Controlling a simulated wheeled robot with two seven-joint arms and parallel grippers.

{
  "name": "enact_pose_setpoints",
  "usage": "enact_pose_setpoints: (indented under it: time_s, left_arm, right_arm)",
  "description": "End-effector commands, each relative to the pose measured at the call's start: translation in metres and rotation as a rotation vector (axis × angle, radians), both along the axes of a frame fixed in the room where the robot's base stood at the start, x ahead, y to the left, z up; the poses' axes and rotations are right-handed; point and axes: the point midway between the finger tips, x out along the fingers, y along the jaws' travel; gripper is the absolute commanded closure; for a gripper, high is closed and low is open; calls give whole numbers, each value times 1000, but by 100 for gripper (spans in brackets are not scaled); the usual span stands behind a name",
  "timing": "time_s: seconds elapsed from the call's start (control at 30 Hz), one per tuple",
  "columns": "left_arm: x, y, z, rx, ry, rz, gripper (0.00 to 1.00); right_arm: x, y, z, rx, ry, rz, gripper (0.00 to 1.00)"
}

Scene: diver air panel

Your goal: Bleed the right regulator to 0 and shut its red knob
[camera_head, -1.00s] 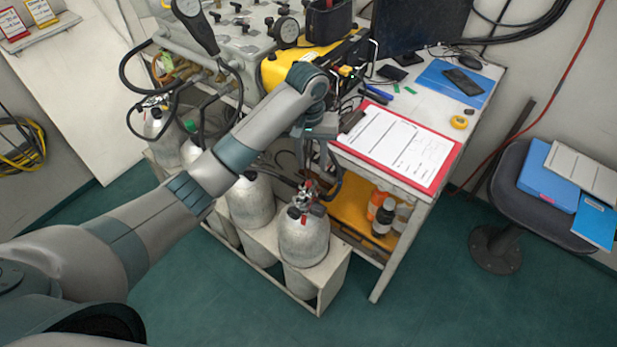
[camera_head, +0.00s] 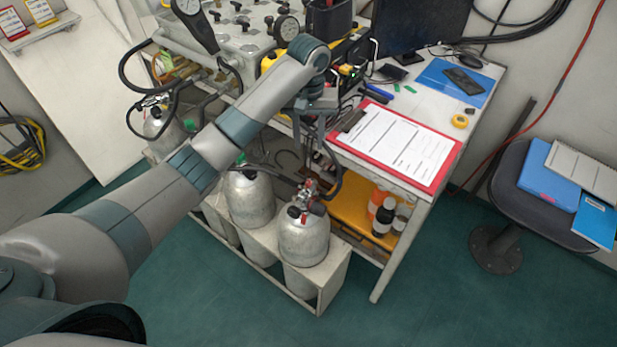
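The rightmost grey cylinder (camera_head: 304,240) stands upright in the white rack. Whether that is the knob, and what the gauge reads, is too small to tell. My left gripper (camera_head: 311,150) points down above and behind the regulator, apart from it in the picture. Its two fingers look spread with nothing between them. My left forearm hides part of the panel and hoses. My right gripper is not in view.
Another cylinder (camera_head: 249,198) stands left of the right one. A dark hose loops beside the gripper. The white desk (camera_head: 431,107) carries a red clipboard (camera_head: 395,146); an orange shelf (camera_head: 352,205) holds bottles below. A stool (camera_head: 505,195) stands right. Green floor is free in front.

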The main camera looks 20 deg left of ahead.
Motion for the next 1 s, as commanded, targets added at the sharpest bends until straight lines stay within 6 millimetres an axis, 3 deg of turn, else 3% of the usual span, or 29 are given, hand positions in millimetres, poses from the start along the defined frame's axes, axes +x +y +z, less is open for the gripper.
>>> enact_pose_setpoints:
  time_s: [0.1,0.7,1.0]
  left_arm:
    - [-2,0,-20,-1,5,2,65]
    - [-1,1,-121,2,5,1,65]
    - [-1,1,-154,1,2,1,65]
  right_arm:
    - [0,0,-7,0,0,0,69]
    - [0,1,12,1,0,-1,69]
    - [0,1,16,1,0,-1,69]
